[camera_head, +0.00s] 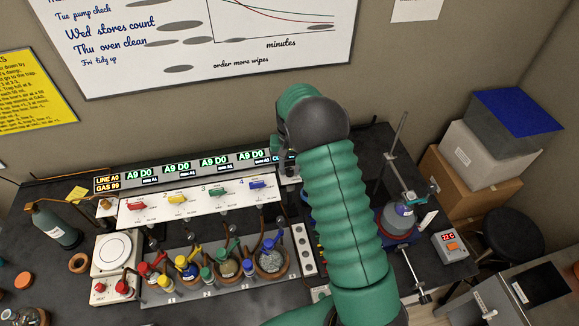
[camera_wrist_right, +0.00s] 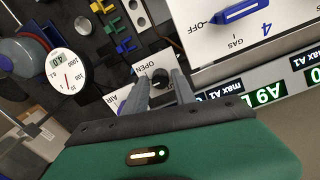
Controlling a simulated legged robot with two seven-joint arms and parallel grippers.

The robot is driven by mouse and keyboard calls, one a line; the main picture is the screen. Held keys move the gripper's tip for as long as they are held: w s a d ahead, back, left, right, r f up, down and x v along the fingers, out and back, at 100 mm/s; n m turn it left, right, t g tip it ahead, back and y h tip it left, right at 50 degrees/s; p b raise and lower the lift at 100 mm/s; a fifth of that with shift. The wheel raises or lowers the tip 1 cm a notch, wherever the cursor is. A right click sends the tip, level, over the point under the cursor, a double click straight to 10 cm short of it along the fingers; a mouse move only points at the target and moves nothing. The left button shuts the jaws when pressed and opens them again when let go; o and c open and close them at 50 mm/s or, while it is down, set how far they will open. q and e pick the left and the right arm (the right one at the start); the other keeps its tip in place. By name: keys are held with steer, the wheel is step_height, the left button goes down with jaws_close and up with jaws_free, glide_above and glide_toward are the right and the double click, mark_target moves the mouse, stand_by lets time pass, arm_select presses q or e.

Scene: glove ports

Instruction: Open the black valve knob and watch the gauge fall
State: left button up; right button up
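In the right wrist view the black valve knob (camera_wrist_right: 159,76) sits on a white plate marked OPEN. My right gripper (camera_wrist_right: 161,82) has its two grey fingers apart, one on each side of the knob. I see gaps beside the knob; whether the fingertips touch it I cannot tell. The round white gauge (camera_wrist_right: 68,74) is at the left of that view, with a scale marked 10, 100 and 1000, a thin red needle and a small number window. In the head view my green right arm covers the area of the knob and gauge. My left gripper is not in view.
A white panel with coloured levers (camera_head: 198,205) stands left of my right arm, below a strip of lit displays (camera_head: 180,168). Several flasks with coloured clips stand before it.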

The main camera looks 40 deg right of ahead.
mark_target(290, 169)
steer(key=shift+w+r+b, duration=0.1)
steer(key=shift+r+b, duration=0.2)
steer(key=shift+r, duration=0.15)
step_height(290, 169, up, 16)
steer(key=b, duration=0.3)
steer(key=shift+f, duration=0.15)
